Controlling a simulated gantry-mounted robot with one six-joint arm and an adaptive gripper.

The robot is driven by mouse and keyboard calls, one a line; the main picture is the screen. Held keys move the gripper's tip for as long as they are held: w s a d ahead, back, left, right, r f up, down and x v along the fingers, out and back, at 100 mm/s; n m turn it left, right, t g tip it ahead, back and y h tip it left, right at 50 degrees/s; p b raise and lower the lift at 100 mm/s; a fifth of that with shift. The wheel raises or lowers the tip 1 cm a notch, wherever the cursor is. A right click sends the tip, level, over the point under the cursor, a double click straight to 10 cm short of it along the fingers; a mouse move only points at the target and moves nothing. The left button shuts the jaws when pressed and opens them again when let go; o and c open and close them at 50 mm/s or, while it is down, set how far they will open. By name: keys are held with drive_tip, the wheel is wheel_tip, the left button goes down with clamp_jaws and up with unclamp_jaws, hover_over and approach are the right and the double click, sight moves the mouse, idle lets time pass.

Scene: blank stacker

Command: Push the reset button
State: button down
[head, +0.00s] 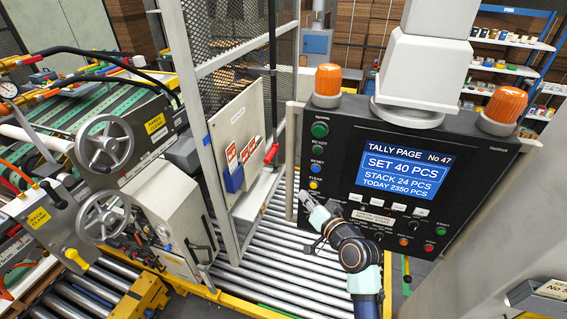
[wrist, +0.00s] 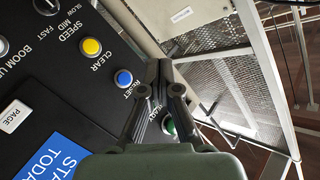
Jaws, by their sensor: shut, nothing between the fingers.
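The reset button is a blue round button (head: 317,166) on the black control panel (head: 345,120), with a green button (head: 319,130) above it and a yellow button (head: 314,184) below it. In the wrist view the blue button (wrist: 123,78), labelled RESET, lies just left of the fingertips, fully visible. My gripper (wrist: 160,66) is shut and empty. In the head view my gripper (head: 306,199) is at the panel's lower left, below the blue button. The gap between the fingertips and the panel is hard to judge.
The panel carries a blue screen (head: 404,178), more small buttons below it, and two orange beacons (head: 328,79) on top. A mesh guard (head: 228,75) stands left of the panel. A roller conveyor (head: 270,245) runs below my arm.

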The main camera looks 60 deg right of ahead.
sight(315, 169)
drive_tip(key=shift+w+d+b, duration=0.3)
drive_tip(key=shift+d+b, duration=0.8)
drive_tip(key=shift+d, duration=0.35)
drive_tip(key=shift+w+d+b, duration=0.35)
drive_tip(key=shift+d+b, duration=0.75)
drive_tip(key=shift+d, duration=0.3)
drive_tip(key=shift+w+d+b, duration=0.3)
drive_tip(key=shift+d+b, duration=0.8)
drive_tip(key=shift+d, duration=0.35)
drive_tip(key=shift+f, duration=0.1)
drive_tip(key=shift+w+d+b, duration=0.15)
drive_tip(key=shift+d+b, duration=0.25)
drive_tip(key=shift+b, duration=0.1)
